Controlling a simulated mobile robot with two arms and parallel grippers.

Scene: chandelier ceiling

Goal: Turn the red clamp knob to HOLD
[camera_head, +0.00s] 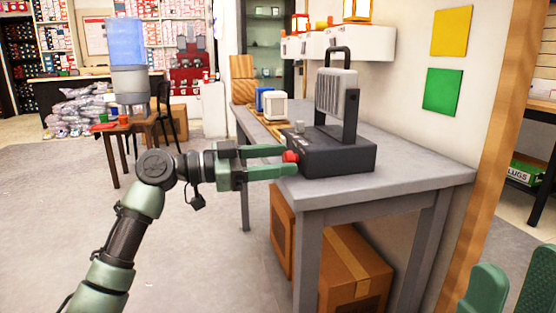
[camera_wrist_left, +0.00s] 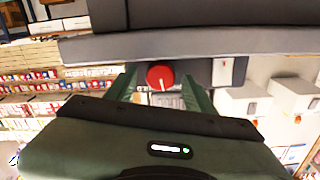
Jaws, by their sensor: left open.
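The red clamp knob (camera_head: 290,156) sits on the near left side of a dark grey machine (camera_head: 335,155) on the grey table. In the left wrist view the round red knob (camera_wrist_left: 160,78) shows a white pointer line towards the picture's bottom. My left gripper (camera_head: 289,161) is open, with its green fingers on either side of the knob; it also shows in the left wrist view (camera_wrist_left: 160,88). I cannot tell whether the fingers touch the knob. Small pale labels near the knob are not readable.
The grey table (camera_head: 420,178) stands against the wall. An upright framed panel (camera_head: 337,92) rises from the machine. Blue and white small items (camera_head: 272,103) stand behind it. Cardboard boxes (camera_head: 350,272) are under the table. The floor to the left is open.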

